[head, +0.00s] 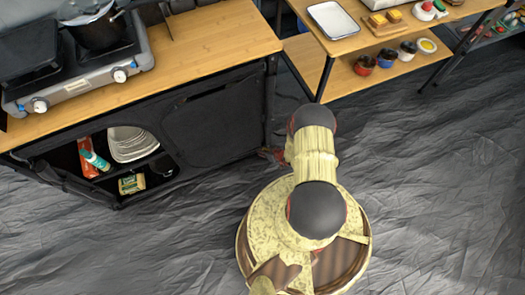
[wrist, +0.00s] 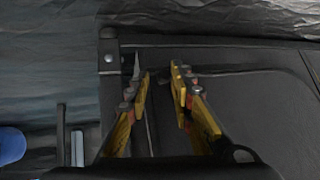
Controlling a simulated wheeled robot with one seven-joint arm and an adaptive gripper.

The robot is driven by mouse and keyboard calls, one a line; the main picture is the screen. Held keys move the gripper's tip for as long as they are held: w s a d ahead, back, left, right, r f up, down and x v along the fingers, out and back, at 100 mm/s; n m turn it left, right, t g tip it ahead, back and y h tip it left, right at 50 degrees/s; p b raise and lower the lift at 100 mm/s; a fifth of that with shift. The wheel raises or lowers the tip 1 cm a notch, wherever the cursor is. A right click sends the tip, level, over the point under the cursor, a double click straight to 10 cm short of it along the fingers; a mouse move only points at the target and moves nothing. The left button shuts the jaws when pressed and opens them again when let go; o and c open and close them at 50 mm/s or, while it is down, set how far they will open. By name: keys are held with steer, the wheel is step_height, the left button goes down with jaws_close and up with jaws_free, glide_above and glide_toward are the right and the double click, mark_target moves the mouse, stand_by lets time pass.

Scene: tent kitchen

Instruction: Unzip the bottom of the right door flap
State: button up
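The right door flap (head: 212,122) is a dark fabric panel on the front of the cabinet under the counter. It looks closed, with a curved seam around it. In the wrist view the dark panel (wrist: 258,108) fills the right side, with a seam running around its edge. My gripper (wrist: 159,76) has two yellow fingers, spread apart with a gap between the tips. The tips are in front of the panel near a frame corner (wrist: 108,59). I see nothing held. I cannot make out a zipper pull. In the head view my gripper is mostly hidden behind my arm.
The left compartment is open, with stacked white dishes (head: 131,143) and a green-labelled can (head: 131,184). A stove (head: 78,70) stands on the wooden counter (head: 215,40). A shelf unit (head: 343,80) stands at the right. The grey wrinkled floor (head: 440,180) is clear at right.

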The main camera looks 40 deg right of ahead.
steer(key=shift+o, duration=1.2)
steer(key=v, duration=1.2)
